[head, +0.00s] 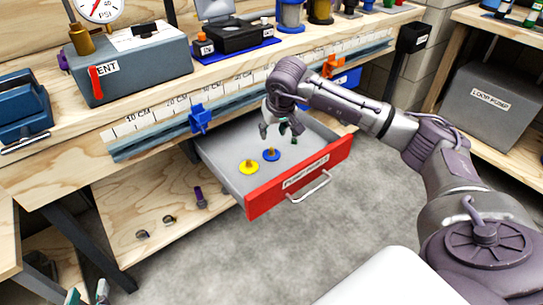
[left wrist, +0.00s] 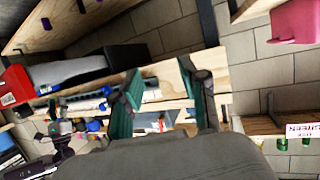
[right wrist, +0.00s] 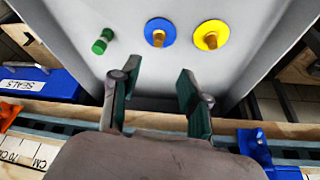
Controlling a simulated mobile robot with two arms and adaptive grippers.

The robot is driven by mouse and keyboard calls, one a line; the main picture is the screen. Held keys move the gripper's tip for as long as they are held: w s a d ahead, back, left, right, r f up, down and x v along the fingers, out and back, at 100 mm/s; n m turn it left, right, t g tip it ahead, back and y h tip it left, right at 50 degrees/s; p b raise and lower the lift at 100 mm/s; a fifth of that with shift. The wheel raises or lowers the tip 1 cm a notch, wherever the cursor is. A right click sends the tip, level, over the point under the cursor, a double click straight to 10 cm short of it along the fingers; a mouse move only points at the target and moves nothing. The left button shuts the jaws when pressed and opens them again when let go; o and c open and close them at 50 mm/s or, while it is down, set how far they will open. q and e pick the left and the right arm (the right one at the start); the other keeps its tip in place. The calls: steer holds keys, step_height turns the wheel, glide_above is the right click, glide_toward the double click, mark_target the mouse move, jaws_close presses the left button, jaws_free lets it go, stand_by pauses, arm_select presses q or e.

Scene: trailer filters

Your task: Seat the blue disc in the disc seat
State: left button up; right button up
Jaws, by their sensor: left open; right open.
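The blue disc (head: 271,156) lies flat in the open drawer (head: 226,178), with a brass-coloured knob on top. The blue disc also shows in the right wrist view (right wrist: 153,28), beyond my fingers. My right gripper (head: 278,130) is open and empty above the drawer, a little behind the disc and apart from it. The open fingers show in the right wrist view (right wrist: 155,95). My left gripper (head: 87,294) is at the bottom left, far from the drawer; it is open and empty in the left wrist view (left wrist: 165,100). I cannot tell which thing is the disc seat.
A yellow disc (head: 249,168) and a green knobbed piece (right wrist: 103,40) share the drawer. A rail with blue (head: 200,118) and orange clamps runs along the bench edge above it. A grey gauge box (head: 135,68) and a black device on a blue base (head: 240,36) stand on the bench.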

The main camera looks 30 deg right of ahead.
mark_target(272, 149)
steer(key=x, duration=0.4)
steer(key=shift+b, duration=0.35)
steer(key=shift+f, duration=0.55)
steer(key=x, duration=0.1)
steer(key=b+x, duration=0.2)
steer(key=x, duration=0.1)
steer(key=shift+s+d+f, duration=0.2)
steer(key=shift+s+d, duration=0.05)
steer(key=shift+s, duration=0.05)
arm_select(q)
step_height(272, 149, up, 12)
steer(key=d+t+h, duration=0.2)
steer(key=t+h, duration=0.1)
steer(key=t, duration=0.5)
steer(key=shift+w, duration=0.25)
arm_select(e)
steer(key=shift+f, duration=0.15)
arm_select(q)
steer(key=shift+r, duration=0.1)
arm_select(e)
jaws_close()
